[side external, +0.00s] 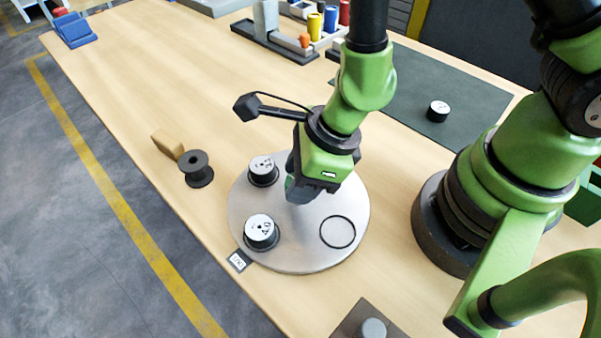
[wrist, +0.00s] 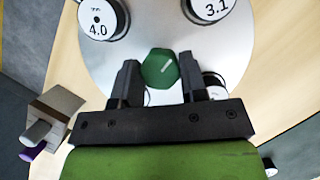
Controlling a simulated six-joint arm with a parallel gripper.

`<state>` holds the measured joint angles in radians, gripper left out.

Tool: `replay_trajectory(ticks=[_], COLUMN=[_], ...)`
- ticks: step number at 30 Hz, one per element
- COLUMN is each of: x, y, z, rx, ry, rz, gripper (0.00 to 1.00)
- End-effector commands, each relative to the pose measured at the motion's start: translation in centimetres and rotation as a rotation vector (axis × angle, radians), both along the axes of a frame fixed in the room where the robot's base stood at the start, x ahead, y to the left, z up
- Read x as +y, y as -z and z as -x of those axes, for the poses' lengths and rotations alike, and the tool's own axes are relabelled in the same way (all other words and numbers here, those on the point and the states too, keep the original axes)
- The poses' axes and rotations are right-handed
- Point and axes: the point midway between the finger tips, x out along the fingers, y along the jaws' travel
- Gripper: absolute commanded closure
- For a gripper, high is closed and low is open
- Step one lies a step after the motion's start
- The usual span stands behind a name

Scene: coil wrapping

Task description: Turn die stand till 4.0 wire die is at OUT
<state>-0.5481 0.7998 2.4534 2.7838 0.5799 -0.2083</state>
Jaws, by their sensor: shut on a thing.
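The round grey die stand (side external: 300,255) lies on the bench. The 4.0 wire die (side external: 262,230) sits on it at the front left, close to the OUT label (side external: 238,260) at the rim; exact alignment is hard to judge. It also shows at the wrist view's top left (wrist: 102,17). The 3.1 die (side external: 263,168) sits behind it, and another die (wrist: 215,84) is mostly hidden by a finger. An empty ring (side external: 338,231) marks the front right. My gripper (wrist: 159,76) is shut on the green knob (wrist: 159,68) at the stand's centre.
A dark spool (side external: 196,169) and a tan block (side external: 167,145) stand left of the stand. A white-topped die (side external: 438,111) lies on the dark mat (side external: 470,95). Racks with coloured cylinders (side external: 314,25) are behind.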

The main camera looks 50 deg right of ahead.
Motion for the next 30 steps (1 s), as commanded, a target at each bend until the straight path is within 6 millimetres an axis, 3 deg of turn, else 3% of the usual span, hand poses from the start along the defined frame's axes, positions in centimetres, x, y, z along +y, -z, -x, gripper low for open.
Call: replay_trajectory(ticks=[9,10,12,30], x=[0.11,0.11,0.09,0.00], y=[-0.02,-0.02,-0.01,-0.01], z=[-0.11,-0.11,-0.09,-0.06], rx=[-0.004,-0.004,-0.003,-0.001], ry=[-0.001,-0.001,-0.001,-0.029], rz=[-0.003,-0.003,-0.003,-0.001], gripper=[1.00,0.54,0.38,0.36])
